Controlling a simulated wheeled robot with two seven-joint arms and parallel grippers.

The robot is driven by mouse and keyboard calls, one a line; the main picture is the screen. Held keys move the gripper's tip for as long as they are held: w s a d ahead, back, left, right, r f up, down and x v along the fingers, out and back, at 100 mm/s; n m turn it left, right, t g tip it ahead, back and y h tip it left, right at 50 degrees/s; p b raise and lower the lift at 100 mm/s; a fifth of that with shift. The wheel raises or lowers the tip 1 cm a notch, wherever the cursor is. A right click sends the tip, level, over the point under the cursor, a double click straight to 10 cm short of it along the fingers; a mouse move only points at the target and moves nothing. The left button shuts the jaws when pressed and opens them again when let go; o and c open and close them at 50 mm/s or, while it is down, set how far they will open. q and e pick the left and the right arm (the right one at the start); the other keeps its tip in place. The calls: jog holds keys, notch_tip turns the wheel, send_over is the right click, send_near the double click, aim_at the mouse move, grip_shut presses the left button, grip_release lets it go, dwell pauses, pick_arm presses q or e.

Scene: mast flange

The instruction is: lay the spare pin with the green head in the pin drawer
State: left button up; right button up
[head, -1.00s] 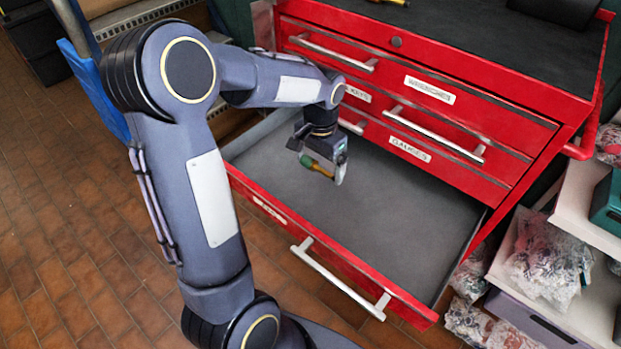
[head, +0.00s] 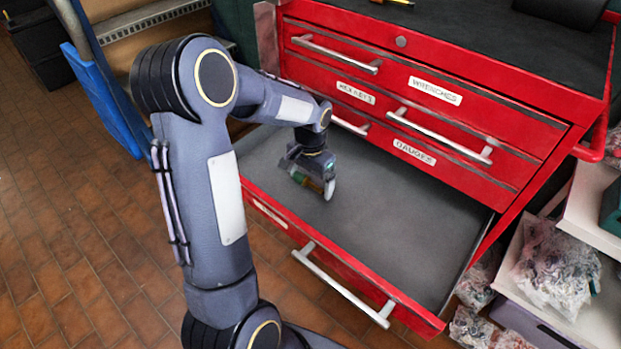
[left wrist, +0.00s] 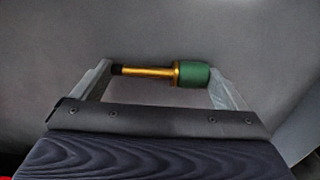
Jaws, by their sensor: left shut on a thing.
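The spare pin (left wrist: 150,71) has a green head, a gold shaft and a dark tip. My left gripper (head: 309,182) is shut on it; in the left wrist view the pin lies lengthwise between the two fingers, green head at the right finger, dark tip at the left. In the head view the pin (head: 299,178) is partly hidden by the gripper. The gripper is over the left part of the open bottom drawer (head: 400,220), which has a bare grey floor. I cannot tell whether the pin touches the floor. My right gripper is not in view.
The red tool chest (head: 560,90) has closed drawers with labels and bar handles above the open one. A shelf with bagged parts (head: 555,265) stands at the right. A blue panel (head: 105,100) is at the left. The drawer's middle and right are clear.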

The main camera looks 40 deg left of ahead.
aim_at(311, 184)
pick_arm(q)
jog(key=o, duration=0.7)
jog(key=shift+c, duration=0.2)
notch_tip(311, 184, up, 12)
jog(key=p, duration=0.4)
jog(key=s+d+r+n+t+h, duration=0.1)
jog(key=s+d+r+t+h, duration=0.1)
jog(key=s+d, duration=0.4)
jog(key=s+d+r+n+t+h, duration=0.1)
jog(key=s+d, duration=0.6)
jog(key=s, duration=0.7)
jog(key=r+t, duration=0.1)
jog(key=t, duration=0.1)
jog(key=shift+s+d+n+t+h, duration=0.15)
jog(key=shift+s+n+t+h, duration=0.15)
jog(key=shift+n+h, duration=0.1)
